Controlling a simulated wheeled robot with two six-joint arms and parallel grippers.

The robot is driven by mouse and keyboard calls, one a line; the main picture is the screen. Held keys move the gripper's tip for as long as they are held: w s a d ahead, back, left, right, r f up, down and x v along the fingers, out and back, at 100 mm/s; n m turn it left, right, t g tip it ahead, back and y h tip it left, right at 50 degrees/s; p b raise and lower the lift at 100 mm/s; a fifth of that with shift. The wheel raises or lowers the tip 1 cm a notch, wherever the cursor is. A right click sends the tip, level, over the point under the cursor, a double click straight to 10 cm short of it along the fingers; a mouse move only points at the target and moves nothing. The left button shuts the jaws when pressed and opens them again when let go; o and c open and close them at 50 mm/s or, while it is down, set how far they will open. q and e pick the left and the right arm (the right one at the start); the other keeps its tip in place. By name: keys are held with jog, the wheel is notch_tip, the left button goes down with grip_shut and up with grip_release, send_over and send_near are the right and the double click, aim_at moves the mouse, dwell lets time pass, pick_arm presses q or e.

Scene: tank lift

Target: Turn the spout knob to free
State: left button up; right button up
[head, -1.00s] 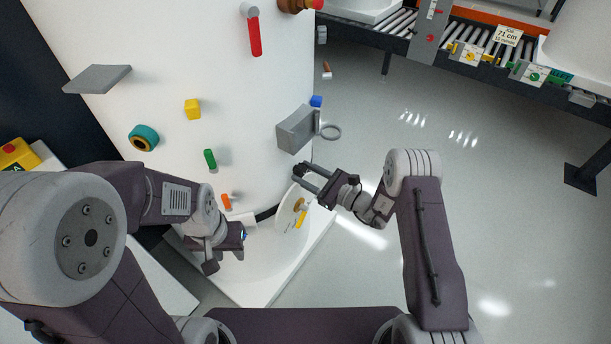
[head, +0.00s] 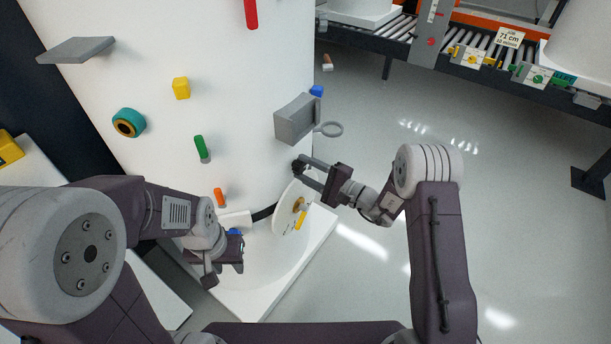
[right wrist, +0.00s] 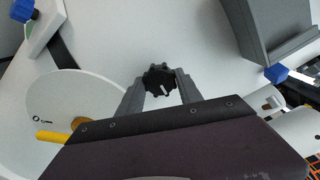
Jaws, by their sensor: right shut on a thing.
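A black lobed knob (right wrist: 159,80) with a white pointer mark sits on the white tank wall (head: 240,120). In the right wrist view it lies between the two fingers of my right gripper (right wrist: 161,76), which is shut on it. In the head view the right gripper (head: 302,171) reaches in from the right to the tank's lower right side, and the dark knob (head: 297,166) shows at its fingertips. The white pointer slants in the right wrist view. My left gripper (head: 238,254) hangs low in front of the tank, away from the knob; its jaw opening is unclear.
A white disc (head: 286,211) with a yellow handle (head: 301,219) stands just below the right gripper. A grey box (head: 296,120) with a ring juts from the wall above it. A blue piece (head: 234,232) is by the left gripper. Floor at right is open.

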jog(key=n+b, duration=0.3)
jog(key=b, duration=0.3)
jog(key=f+n+b, duration=0.1)
jog(key=n+b, duration=0.3)
jog(key=b, duration=0.2)
jog(key=shift+f, duration=0.1)
jog(key=n+b, duration=0.8)
jog(key=b, duration=1)
jog(key=shift+r, duration=0.2)
jog(key=shift+r+n+b, duration=0.25)
jog(key=shift+n+b, duration=0.35)
jog(key=shift+b, duration=0.6)
jog(key=shift+r, duration=0.1)
jog(key=o, duration=1.4)
jog(key=shift+c, duration=0.2)
